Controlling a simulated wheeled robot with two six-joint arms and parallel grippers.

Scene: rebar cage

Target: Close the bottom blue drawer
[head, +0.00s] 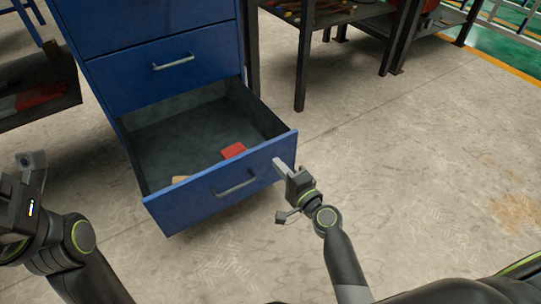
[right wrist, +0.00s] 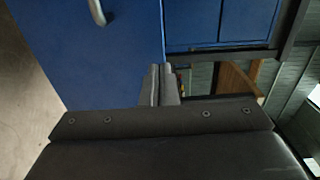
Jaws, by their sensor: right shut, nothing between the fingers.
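The bottom blue drawer (head: 220,190) is pulled open from the blue cabinet (head: 150,60). A grey bar handle (head: 236,187) is on its front, and the handle also shows at the top of the right wrist view (right wrist: 97,12). A red block (head: 233,151) and a tan piece (head: 180,179) lie inside. My right gripper (head: 279,165) is shut and empty at the right end of the drawer front, with its fingertips very close to it; I cannot tell if they touch. My left arm comes in at the left, but its fingertips are not clearly visible.
The drawer above (head: 165,70) is shut. A dark metal table (head: 301,70) stands to the right of the cabinet, and a dark shelf (head: 35,90) with a red item is at the left. The concrete floor (head: 420,150) on the right is clear.

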